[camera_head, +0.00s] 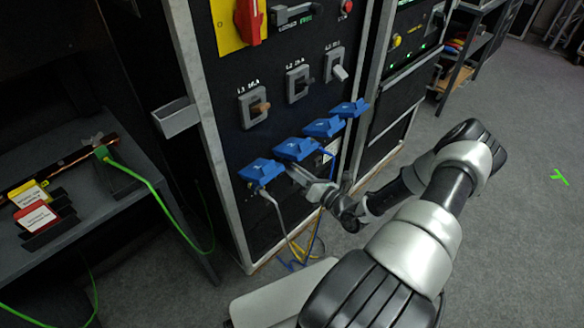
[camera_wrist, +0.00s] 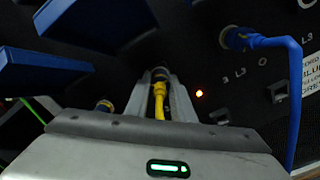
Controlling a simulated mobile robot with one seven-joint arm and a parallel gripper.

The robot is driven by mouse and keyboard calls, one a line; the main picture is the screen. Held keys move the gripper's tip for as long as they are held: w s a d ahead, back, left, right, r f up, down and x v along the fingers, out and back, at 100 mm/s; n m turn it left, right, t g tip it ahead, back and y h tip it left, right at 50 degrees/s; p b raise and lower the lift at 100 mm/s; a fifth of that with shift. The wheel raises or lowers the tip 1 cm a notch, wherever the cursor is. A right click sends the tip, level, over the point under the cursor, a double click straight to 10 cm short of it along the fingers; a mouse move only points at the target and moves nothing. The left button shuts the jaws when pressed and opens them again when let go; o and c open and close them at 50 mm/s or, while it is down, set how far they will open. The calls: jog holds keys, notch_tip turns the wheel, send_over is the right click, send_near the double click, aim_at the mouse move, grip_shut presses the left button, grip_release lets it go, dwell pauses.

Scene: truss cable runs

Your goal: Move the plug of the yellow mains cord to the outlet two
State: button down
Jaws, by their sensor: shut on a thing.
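My gripper (camera_wrist: 160,88) is shut on the yellow cord's plug (camera_wrist: 159,90), which lies between the two grey fingers. The plug's far end points at the dark panel; I cannot tell whether it is seated in a socket. In the head view my gripper (camera_head: 296,176) is at the panel, just below the second blue lid from the left (camera_head: 296,149), and it hides the plug. The yellow cord (camera_head: 293,246) hangs in a loop near the floor. The outlet numbers are not readable.
Other raised blue lids (camera_head: 260,170) line the panel. A blue cord (camera_wrist: 292,90) is plugged in to the right. A grey cord (camera_head: 277,212) hangs at the left outlet. An orange light (camera_wrist: 199,94) glows on the panel. A shelf with a green cord (camera_head: 158,195) stands left.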

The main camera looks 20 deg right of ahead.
jog(key=shift+w+a+r, duration=0.1)
jog(key=shift+w, duration=0.1)
jog(key=shift+m, duration=1.4)
jog(key=m, duration=0.2)
jog(key=shift+w+a+m, duration=0.1)
jog(key=shift+w+m, duration=0.05)
jog(key=shift+m, duration=0.25)
jog(key=c, duration=1.5)
grip_release()
jog(key=shift+o, duration=0.3)
jog(key=shift+f, duration=0.2)
jog(key=shift+s+r, duration=0.1)
jog(key=shift+s, duration=0.1)
